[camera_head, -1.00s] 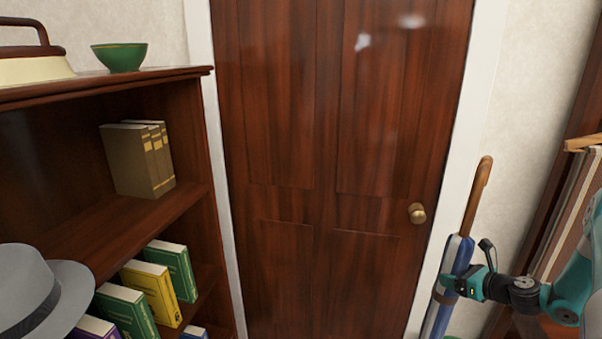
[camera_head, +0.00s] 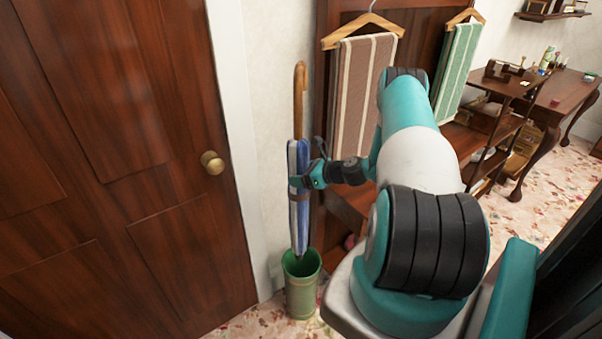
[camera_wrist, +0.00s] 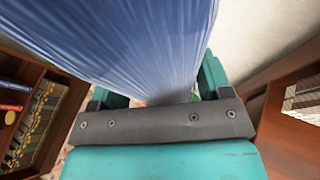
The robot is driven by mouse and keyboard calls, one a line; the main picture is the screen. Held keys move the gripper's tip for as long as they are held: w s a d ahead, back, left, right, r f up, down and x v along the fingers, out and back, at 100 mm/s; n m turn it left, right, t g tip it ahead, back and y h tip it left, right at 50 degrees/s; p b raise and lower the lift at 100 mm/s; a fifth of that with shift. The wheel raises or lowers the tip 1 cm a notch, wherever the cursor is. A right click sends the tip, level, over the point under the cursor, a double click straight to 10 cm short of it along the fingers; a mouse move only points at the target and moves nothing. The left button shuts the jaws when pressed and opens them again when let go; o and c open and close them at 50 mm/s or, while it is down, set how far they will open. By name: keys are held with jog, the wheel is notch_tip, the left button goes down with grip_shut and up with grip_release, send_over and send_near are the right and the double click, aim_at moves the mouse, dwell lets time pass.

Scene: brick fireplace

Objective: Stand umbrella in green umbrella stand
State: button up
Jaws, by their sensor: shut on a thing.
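The umbrella (camera_head: 301,220) is blue and white with a curved wooden handle at the top. It is upright in the head view, and its lower end shows at the mouth of the green umbrella stand (camera_head: 301,300). I cannot tell how deep the tip sits. My gripper (camera_head: 303,182) is shut on the umbrella's middle. In the wrist view the blue umbrella cloth (camera_wrist: 140,45) fills the upper middle, between the fingers of my gripper (camera_wrist: 160,95). A sliver of green shows below the cloth there.
A wooden door (camera_head: 110,150) with a brass knob (camera_head: 212,162) is left of the stand. A wooden rack with a brown striped towel (camera_head: 362,95) and a green striped towel (camera_head: 457,75) is to the right. A desk (camera_head: 560,100) stands further back.

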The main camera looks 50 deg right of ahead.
aim_at(303, 235)
jog(key=f+b, duration=0.8)
jog(key=f, duration=0.1)
jog(key=f+b, duration=0.8)
jog(key=f, duration=0.2)
jog(key=f+b, duration=0.8)
jog(key=f, duration=0.2)
jog(key=shift+s+d+f+b, duration=0.1)
jog(key=shift+s+d+b, duration=0.05)
jog(key=shift+d+b, duration=0.15)
dwell(0.5)
jog(key=o, duration=1.3)
jog(key=shift+c, duration=0.2)
jog(key=v, duration=1.7)
jog(key=shift+s, duration=0.25)
jog(key=shift+a, duration=0.1)
